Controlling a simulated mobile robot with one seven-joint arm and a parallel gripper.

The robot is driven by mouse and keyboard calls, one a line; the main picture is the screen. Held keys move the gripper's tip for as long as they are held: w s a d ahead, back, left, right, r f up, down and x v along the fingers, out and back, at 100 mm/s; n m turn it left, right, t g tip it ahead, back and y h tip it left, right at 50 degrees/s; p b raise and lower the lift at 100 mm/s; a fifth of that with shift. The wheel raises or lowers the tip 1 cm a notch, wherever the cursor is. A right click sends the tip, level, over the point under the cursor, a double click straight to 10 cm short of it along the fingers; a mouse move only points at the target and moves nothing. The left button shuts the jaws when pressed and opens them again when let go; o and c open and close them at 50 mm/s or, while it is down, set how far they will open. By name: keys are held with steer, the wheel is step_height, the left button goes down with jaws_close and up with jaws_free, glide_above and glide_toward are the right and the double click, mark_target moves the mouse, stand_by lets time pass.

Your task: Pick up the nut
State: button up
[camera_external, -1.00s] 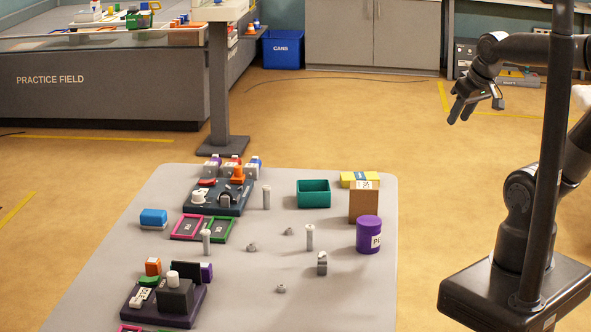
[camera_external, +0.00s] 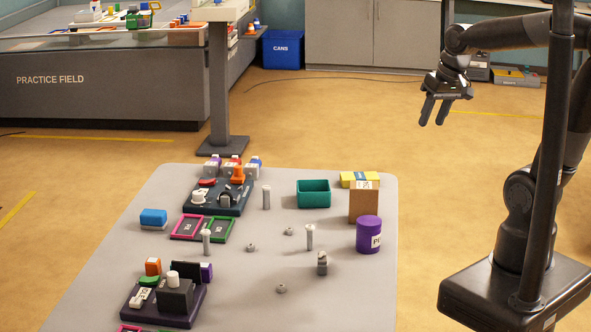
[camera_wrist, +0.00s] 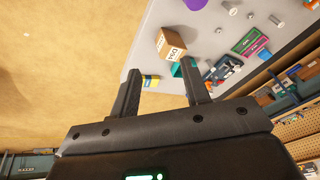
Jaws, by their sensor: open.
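Several small grey nuts lie apart on the grey table (camera_external: 350,290): one nut (camera_external: 288,231) towards the middle, another nut (camera_external: 251,247) to its left, and a third nut (camera_external: 281,288) nearer the front. I cannot tell which one the task names. My gripper (camera_external: 431,122) is open and empty, raised beyond the table's right edge, well away from the nuts. In the wrist view its two fingers (camera_wrist: 162,68) are spread, with the table beyond them and a small grey piece, possibly a nut (camera_wrist: 218,30), near the top.
A purple can (camera_external: 369,235), a brown box (camera_external: 363,206) and a teal bin (camera_external: 314,195) stand at the right and back. The front right tabletop is clear.

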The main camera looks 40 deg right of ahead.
steer(key=w+a+f+m+g+y, duration=0.1)
steer(key=w+a+f+g+y, duration=0.15)
steer(key=a+f, duration=0.45)
steer(key=w+a+f+m+g+y, duration=0.15)
steer(key=w+a+g, duration=0.25)
steer(key=a, duration=0.7)
steer(key=w+a+f+m+g+y, duration=0.1)
steer(key=w+a+f+m+g, duration=0.25)
steer(key=a, duration=0.55)
steer(key=m+g+y, duration=0.1)
steer(key=g+y, duration=0.1)
steer(key=g, duration=0.2)
glide_toward(281, 285)
step_height(281, 285, up, 5)
steer(key=s+a, duration=0.2)
step_height(281, 285, down, 6)
steer(key=shift+s+d+f, duration=0.15)
steer(key=shift+f, duration=0.05)
steer(key=x, duration=0.5)
steer(key=shift+r, duration=0.1)
jaws_close()
